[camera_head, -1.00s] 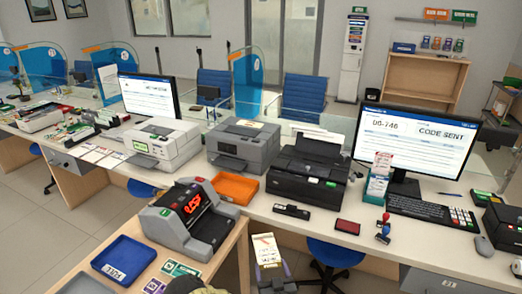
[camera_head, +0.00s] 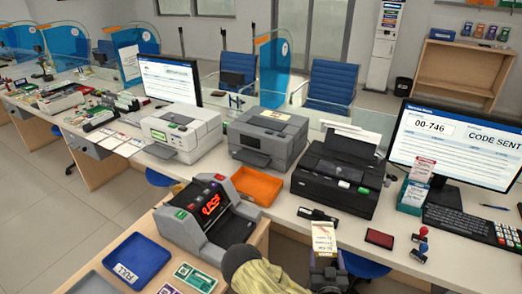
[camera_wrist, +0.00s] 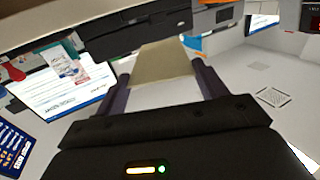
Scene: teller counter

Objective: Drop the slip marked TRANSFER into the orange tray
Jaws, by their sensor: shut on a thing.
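My gripper (camera_head: 324,256) is shut on a paper slip (camera_head: 323,237), which stands up from the fingers in front of the counter edge. The slip's print is too small to read in the head view. In the wrist view the slip (camera_wrist: 162,62) is a plain tan sheet between the two dark fingers (camera_wrist: 161,84). The orange tray (camera_head: 258,186) sits on the counter, up and left of my gripper in the head view, between the grey counting machine and the black printer. It looks empty.
The counting machine (camera_head: 208,222) with red digits and a blue tray (camera_head: 137,260) stand on the nearer side desk. A black printer (camera_head: 338,178) stands right of the orange tray, a grey printer (camera_head: 267,138) behind it. A small black stapler-like item (camera_head: 318,215) lies beyond the slip.

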